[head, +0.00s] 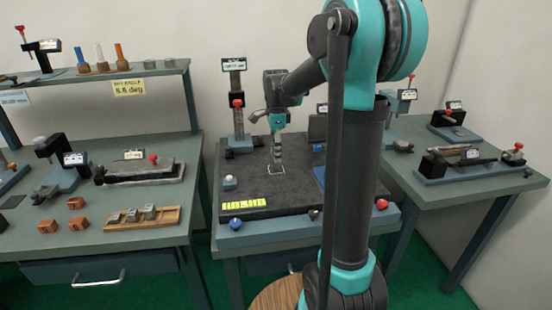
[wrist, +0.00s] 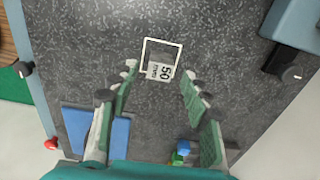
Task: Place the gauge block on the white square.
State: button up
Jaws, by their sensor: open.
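The white square (wrist: 179,50) is a thin outline on the dark speckled plate, and its front edges also show in the head view (head: 269,175). The gauge block (wrist: 160,71) is small and grey with a pale face marked "50". In the wrist view it overlaps the lower part of the outline, between my fingertips. I cannot tell whether it rests on the plate or stands slightly off centre. My gripper (wrist: 162,77) is open, with a finger on each side of the block and visible gaps. In the head view my gripper (head: 278,163) points down at the square, largely hiding the block.
The dark plate (head: 300,190) carries a yellow display (head: 244,202), a small grey button-like part (head: 230,183) and a blue pad (wrist: 110,135). A post with a red knob (head: 237,104) stands behind left. Side benches hold a wooden tray (head: 143,217) and several fixtures.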

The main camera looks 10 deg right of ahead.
notch_tip(320, 180, up, 9)
dwell(0.3)
